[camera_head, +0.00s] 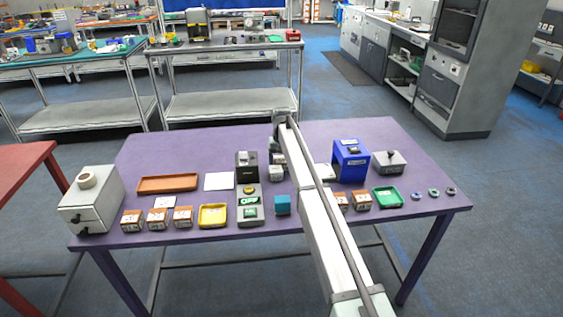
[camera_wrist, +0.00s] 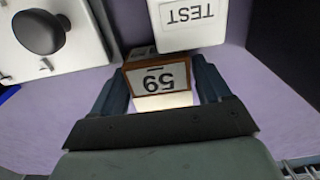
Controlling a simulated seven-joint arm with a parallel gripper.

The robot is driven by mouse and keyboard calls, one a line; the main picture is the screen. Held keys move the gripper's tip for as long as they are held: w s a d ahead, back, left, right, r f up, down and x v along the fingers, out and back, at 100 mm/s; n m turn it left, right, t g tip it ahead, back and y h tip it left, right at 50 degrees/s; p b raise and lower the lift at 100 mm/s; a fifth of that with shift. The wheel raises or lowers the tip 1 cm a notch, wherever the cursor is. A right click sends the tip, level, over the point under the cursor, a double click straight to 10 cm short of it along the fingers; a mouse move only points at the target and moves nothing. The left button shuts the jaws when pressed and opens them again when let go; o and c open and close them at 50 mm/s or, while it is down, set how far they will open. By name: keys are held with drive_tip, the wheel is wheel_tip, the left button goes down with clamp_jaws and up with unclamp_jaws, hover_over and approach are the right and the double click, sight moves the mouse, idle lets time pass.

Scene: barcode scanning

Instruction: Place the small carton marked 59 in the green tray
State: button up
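The small carton marked 59 (camera_wrist: 158,80) shows in the wrist view between the two fingers of my gripper (camera_wrist: 160,88), its number upside down. The fingers press against its left and right sides, so my gripper is shut on it. In the head view my gripper (camera_head: 278,160) hangs over the middle of the purple table, right of a black device, and the carton in it cannot be made out. The green tray (camera_head: 387,197) lies at the front right of the table and looks empty.
A white block marked TEST (camera_wrist: 187,22) is close to the carton in the wrist view. A black device (camera_head: 247,165), a teal cube (camera_head: 283,204), a blue box (camera_head: 350,160) and a knobbed grey box (camera_head: 390,162) stand around. Other cartons (camera_head: 361,200) sit left of the green tray. Rings (camera_head: 433,192) lie right of it.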

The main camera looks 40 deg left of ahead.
sight(281, 159)
drive_tip(key=shift+o, duration=1.2)
wheel_tip(281, 159, up, 12)
drive_tip(key=shift+r, duration=0.15)
